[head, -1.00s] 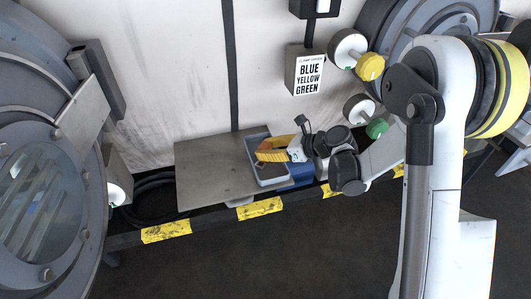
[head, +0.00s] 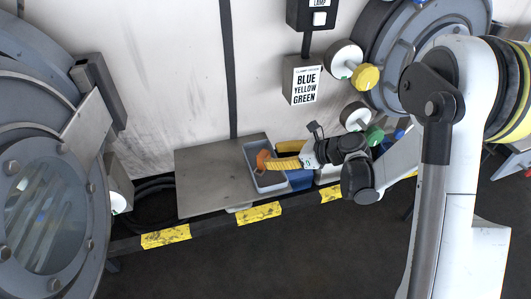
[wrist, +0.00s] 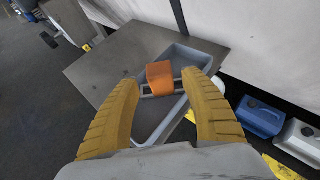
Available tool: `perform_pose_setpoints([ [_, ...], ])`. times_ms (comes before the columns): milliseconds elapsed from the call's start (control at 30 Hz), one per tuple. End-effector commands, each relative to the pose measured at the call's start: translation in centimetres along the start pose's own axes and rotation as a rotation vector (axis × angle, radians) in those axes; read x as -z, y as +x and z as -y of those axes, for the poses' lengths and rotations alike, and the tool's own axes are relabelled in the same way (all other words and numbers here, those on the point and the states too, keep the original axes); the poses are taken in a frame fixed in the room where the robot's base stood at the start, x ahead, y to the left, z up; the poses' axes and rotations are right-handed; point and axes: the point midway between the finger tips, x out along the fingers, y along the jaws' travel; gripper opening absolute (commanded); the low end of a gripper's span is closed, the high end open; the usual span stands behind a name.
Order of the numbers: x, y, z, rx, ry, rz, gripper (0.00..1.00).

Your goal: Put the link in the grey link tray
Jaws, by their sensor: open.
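The orange link (wrist: 160,78) lies over the grey link tray (wrist: 144,128) in the wrist view, its left end near the tray's left rim. I cannot tell whether it rests on the floor or partly on that rim. A grey slotted bar shows just below the orange part. In the head view the link (head: 263,160) shows inside the outline of the tray (head: 252,171). My gripper (wrist: 167,95) is open, its yellow fingers spread on both sides of the link with gaps. In the head view my gripper (head: 283,158) is at the tray's right side.
The tray stands on a flat metal plate (head: 208,179). A blue bin (wrist: 258,118) and a pale grey bin (wrist: 302,141) stand to its right. A wall rises behind. A sign box (head: 302,80) and round knobs hang above right. Yellow-striped edging (head: 258,212) runs along the front.

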Motion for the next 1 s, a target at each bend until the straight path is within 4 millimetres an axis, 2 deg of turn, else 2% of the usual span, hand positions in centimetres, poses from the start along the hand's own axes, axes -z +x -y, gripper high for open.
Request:
perform_pose_setpoints([
  [33,-0.4,-1.6,0.1,0.005,0.003,0.000,0.54],
  [100,-0.4,-3.2,0.1,0.004,0.003,0.000,0.54],
  [300,-0.2,-6.5,0.0,0.002,0.002,0.001,0.54],
  [567,-0.1,-7.7,-0.1,0.001,-0.006,-0.002,0.54],
  [667,-0.7,-8.1,-0.4,0.010,-0.071,-0.033,0.54],
  [767,-1.9,-9.4,-1.4,0.023,-0.229,-0.106,0.54],
  [1000,-4.3,-15.3,-5.6,0.003,-0.842,-0.392,0.54],
])
